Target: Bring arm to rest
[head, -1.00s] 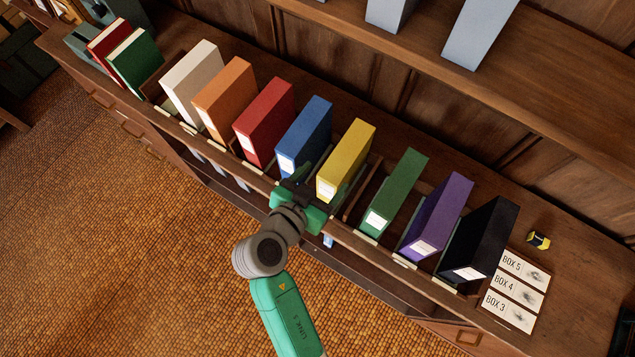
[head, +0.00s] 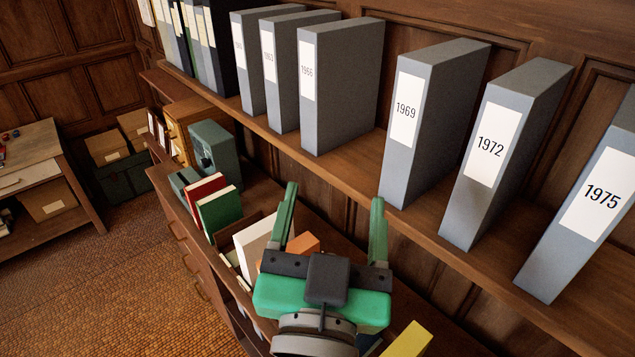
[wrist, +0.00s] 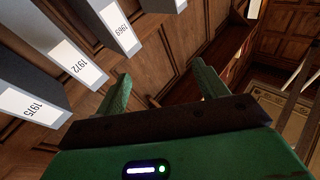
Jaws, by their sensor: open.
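My gripper (head: 331,225) is in the lower middle of the head view, raised in front of the shelf with its two green fingers spread wide and pointing up. Nothing is between the fingers. In the wrist view my gripper (wrist: 160,92) is also open and empty, with wood panelling beyond it. Below and behind it, partly hidden by it, are a white binder (head: 252,246), an orange binder (head: 303,244) and a yellow binder (head: 409,341) on the lower counter.
An upper shelf (head: 300,156) holds grey binders, among them 1969 (head: 420,120), 1972 (head: 500,150) and 1975 (head: 590,205), close to the right of my gripper. Red (head: 205,187) and green (head: 219,210) books stand at left. The floor (head: 120,275) at left is clear.

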